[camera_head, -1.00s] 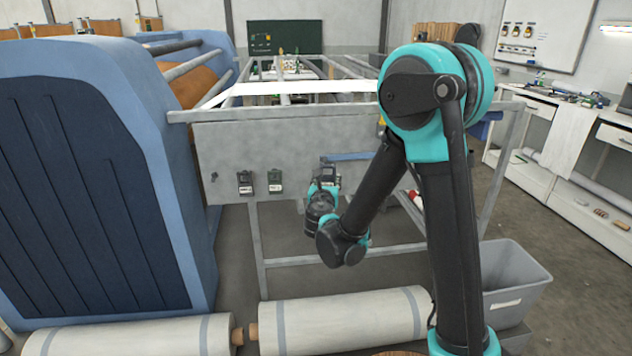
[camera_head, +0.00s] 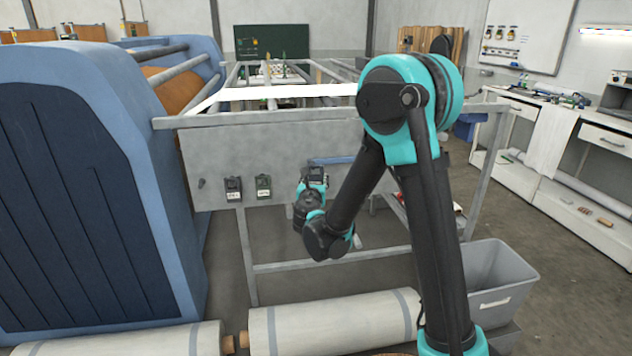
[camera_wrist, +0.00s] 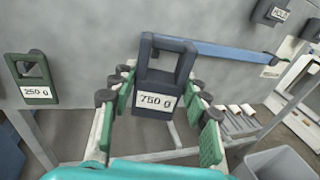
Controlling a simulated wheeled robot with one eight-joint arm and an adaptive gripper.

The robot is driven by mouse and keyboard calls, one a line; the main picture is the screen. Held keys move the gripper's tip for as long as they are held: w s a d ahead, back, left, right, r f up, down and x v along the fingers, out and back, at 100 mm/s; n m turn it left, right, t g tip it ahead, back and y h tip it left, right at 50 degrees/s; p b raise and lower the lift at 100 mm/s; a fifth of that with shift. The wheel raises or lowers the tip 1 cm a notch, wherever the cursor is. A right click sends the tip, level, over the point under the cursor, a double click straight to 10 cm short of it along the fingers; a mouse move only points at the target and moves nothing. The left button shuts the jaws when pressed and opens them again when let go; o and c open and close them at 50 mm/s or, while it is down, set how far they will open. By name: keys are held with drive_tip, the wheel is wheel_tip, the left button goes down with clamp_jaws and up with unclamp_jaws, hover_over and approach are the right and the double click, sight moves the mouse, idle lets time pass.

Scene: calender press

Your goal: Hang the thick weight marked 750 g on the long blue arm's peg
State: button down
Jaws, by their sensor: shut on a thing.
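The thick dark weight marked 750 g (camera_wrist: 158,99) is upright between the fingers of my gripper (camera_wrist: 157,84), with its label facing the wrist camera. My gripper (camera_head: 312,186) is shut on it, with a finger at each side. In the head view the weight (camera_head: 317,173) is in front of the grey panel (camera_head: 290,140), just below the long blue arm (camera_head: 330,161). In the wrist view the blue arm (camera_wrist: 226,52) runs right behind the weight's top.
A green weight marked 250 g (camera_wrist: 35,79) hangs on the panel at left. In the head view a dark weight (camera_head: 233,189) and a green one (camera_head: 263,186) hang left of my gripper. A grey bin (camera_head: 500,275) and white rolls (camera_head: 330,323) stand below.

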drive_tip(key=w+a+f, duration=0.1)
drive_tip(key=w, duration=0.4)
drive_tip(key=shift+w+a+f, duration=0.15)
drive_tip(key=shift+w+a, duration=0.15)
drive_tip(key=shift+w, duration=0.05)
idle(0.6)
idle(0.6)
drive_tip(key=c, duration=0.7)
unclamp_jaws()
